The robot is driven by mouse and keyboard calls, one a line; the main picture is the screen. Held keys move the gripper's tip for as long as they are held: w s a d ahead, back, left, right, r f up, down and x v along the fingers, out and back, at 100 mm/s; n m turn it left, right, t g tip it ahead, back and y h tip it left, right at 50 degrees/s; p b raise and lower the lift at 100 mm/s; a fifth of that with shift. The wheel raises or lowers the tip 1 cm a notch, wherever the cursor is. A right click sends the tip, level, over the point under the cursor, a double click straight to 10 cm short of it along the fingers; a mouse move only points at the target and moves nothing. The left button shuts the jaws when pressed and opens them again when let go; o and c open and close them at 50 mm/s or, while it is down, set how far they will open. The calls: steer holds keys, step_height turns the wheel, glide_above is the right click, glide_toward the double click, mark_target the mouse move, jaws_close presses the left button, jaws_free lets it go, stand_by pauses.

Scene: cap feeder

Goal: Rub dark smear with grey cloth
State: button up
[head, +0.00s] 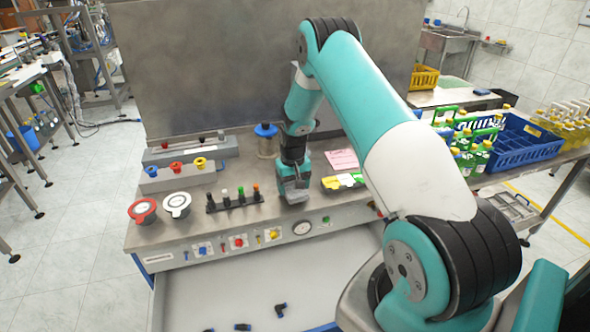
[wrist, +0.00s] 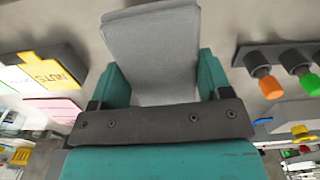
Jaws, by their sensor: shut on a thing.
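My gripper (head: 291,172) points down over the steel bench top, right of the black peg rack. In the wrist view my gripper (wrist: 160,76) has its teal fingers shut on the grey cloth (wrist: 152,40), a flat pad that sticks out past the fingertips. In the head view the cloth (head: 294,193) shows below the fingers, close to or on the bench near its front edge; contact is unclear. I cannot see the dark smear in either view; it may be hidden under the cloth or arm.
A peg rack (head: 236,203) with coloured tops stands left of the gripper. Two round lidded pots (head: 142,211) are farther left. A blue-topped jar (head: 266,140) stands behind. Yellow and green labelled pieces (head: 343,182) and pink paper (head: 341,159) lie to the right.

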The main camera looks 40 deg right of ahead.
steer(key=shift+s+d+r+p, duration=0.1)
steer(key=shift+r+p, duration=0.35)
steer(key=shift+r, duration=0.4)
steer(key=shift+r+p, duration=1.1)
steer(key=shift+r, duration=0.75)
